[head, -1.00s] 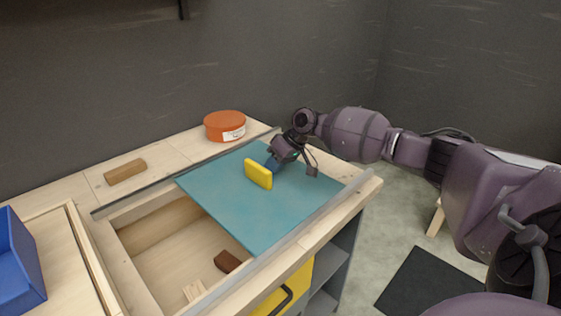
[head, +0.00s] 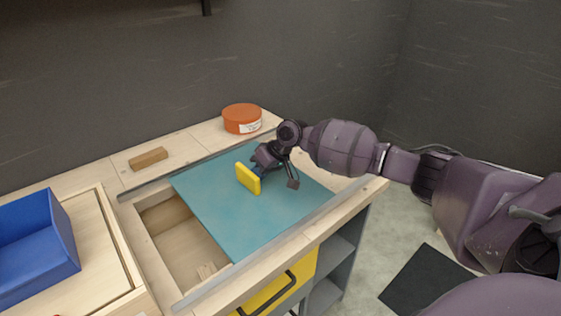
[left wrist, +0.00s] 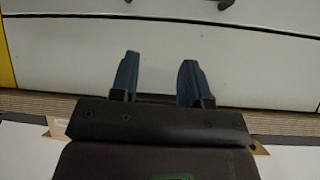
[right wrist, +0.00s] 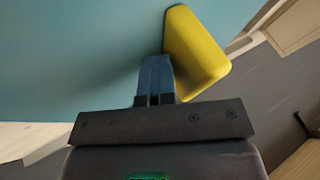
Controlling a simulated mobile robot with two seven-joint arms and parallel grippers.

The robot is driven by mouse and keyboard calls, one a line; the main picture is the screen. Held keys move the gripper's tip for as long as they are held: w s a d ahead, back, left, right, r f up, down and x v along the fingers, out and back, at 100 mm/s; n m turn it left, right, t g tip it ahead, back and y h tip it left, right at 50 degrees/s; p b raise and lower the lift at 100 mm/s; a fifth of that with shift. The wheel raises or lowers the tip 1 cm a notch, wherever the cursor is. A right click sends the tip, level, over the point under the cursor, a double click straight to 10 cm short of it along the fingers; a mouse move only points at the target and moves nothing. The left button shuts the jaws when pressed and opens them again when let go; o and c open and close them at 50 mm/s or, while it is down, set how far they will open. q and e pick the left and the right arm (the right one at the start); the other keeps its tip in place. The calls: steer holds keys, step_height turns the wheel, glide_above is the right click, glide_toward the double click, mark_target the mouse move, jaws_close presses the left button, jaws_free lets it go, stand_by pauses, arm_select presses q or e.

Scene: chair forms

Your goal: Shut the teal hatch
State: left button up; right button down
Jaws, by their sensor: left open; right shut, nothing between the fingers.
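The teal hatch (head: 250,212) is a flat sliding panel between two grey rails on the wooden bench. It covers the right part of a recessed compartment (head: 185,238), whose left part stands open. A yellow block handle (head: 248,178) stands up from the panel. My right gripper (head: 258,170) is shut and empty, at the right side of the handle. In the right wrist view the shut fingers (right wrist: 155,75) are against or very close to the yellow handle (right wrist: 198,50); exact contact is hard to tell. My left gripper (left wrist: 158,80) is open and empty, facing pale panels.
A blue bin (head: 70,245) stands on the bench at the left. A wooden block (head: 148,159) and an orange round tin (head: 242,118) lie behind the far rail. A yellow drawer (head: 275,290) with a dark handle is in the bench front. A light wood piece lies in the compartment.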

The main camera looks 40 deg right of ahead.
steer(key=a+p, duration=0.1)
steer(key=a, duration=0.3)
steer(key=a+p, duration=0.1)
steer(key=a, duration=0.4)
steer(key=s+a+p, duration=0.1)
steer(key=a, duration=0.3)
steer(key=shift+a+r+p, duration=0.2)
steer(key=shift+p, duration=0.1)
steer(key=shift+s+a+f, duration=0.1)
steer(key=shift+a+f, duration=0.1)
steer(key=shift+a, duration=0.1)
